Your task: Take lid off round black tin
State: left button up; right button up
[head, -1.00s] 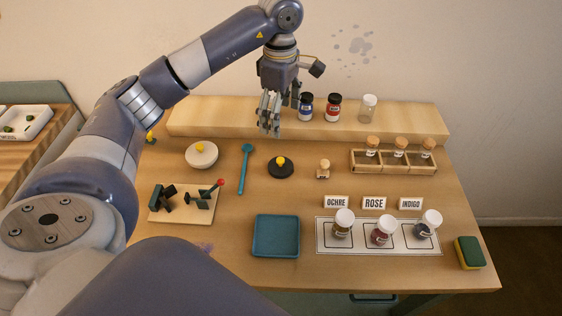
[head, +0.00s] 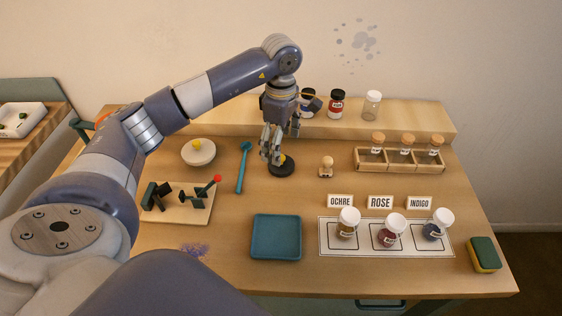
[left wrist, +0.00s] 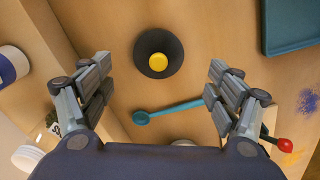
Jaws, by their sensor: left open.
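The round black tin (head: 282,170) stands on the table with a yellow knob (left wrist: 160,63) on its dark lid (left wrist: 152,45). In the head view my left gripper (head: 273,158) is just above and slightly left of the tin, pointing down, and its fingers partly hide the knob. In the left wrist view the tin shows whole, ahead of the two fingers (left wrist: 162,85), which are spread wide with nothing between them. The lid is on the tin. My right gripper is not in view.
A small wooden stamp (head: 326,166) stands to the right. A raised shelf (head: 240,123) with jars is behind. A teal tray (head: 276,237) is in front.

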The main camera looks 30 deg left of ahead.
pick_arm(q)
notch_tip(320, 180, down, 5)
jog(key=shift+r+p, duration=0.1)
jog(key=shift+p, duration=0.85)
jog(key=shift+w+f, duration=0.1)
jog(key=shift+f, duration=0.2)
jog(key=shift+r, duration=0.1)
grip_shut()
